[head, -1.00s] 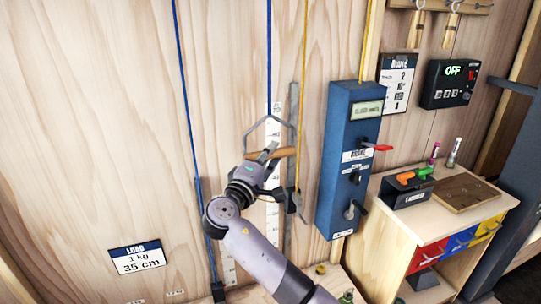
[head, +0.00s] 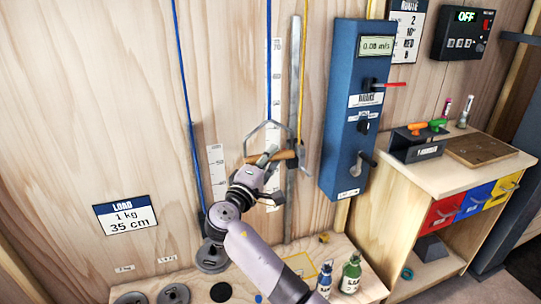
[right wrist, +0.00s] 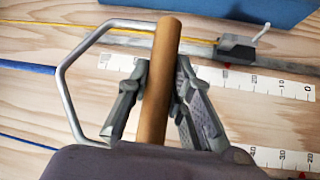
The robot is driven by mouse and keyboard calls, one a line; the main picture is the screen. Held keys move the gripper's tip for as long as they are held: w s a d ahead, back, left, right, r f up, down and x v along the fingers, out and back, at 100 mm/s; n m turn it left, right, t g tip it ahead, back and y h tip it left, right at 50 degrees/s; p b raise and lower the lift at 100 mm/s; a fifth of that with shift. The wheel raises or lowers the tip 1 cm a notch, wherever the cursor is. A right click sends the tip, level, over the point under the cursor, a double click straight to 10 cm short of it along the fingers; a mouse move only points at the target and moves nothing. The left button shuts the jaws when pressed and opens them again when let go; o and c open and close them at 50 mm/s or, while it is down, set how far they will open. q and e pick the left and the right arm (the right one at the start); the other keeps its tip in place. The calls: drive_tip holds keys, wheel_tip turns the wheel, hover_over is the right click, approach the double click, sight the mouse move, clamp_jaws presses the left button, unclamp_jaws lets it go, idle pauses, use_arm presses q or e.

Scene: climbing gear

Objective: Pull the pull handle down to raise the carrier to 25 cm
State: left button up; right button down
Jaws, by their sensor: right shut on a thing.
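The pull handle (head: 289,154) is a wooden bar in a bent grey metal frame, hung on a blue rope in front of a white scale. My right gripper (head: 270,163) is shut on the bar. In the right wrist view the fingers (right wrist: 162,75) press the handle (right wrist: 155,110) from both sides. Another blue rope (head: 187,100) runs down at the left beside a second scale (head: 217,170). I cannot read the carrier's height. My left gripper is not in view.
A blue brake box (head: 345,150) reading 0.00 m/s stands right of the handle. A yellow rope (head: 303,80) and metal rail run close beside it. Weight discs (head: 174,294) and bottles (head: 351,272) are on the bench below.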

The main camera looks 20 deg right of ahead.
drive_tip(key=shift+f, duration=0.85)
drive_tip(key=c, duration=1.8)
unclamp_jaws()
drive_tip(key=o, duration=0.4)
drive_tip(key=shift+r, duration=0.3)
drive_tip(key=v, duration=0.7)
drive_tip(key=shift+s+a+f, duration=0.1)
drive_tip(key=shift+s+a, duration=0.1)
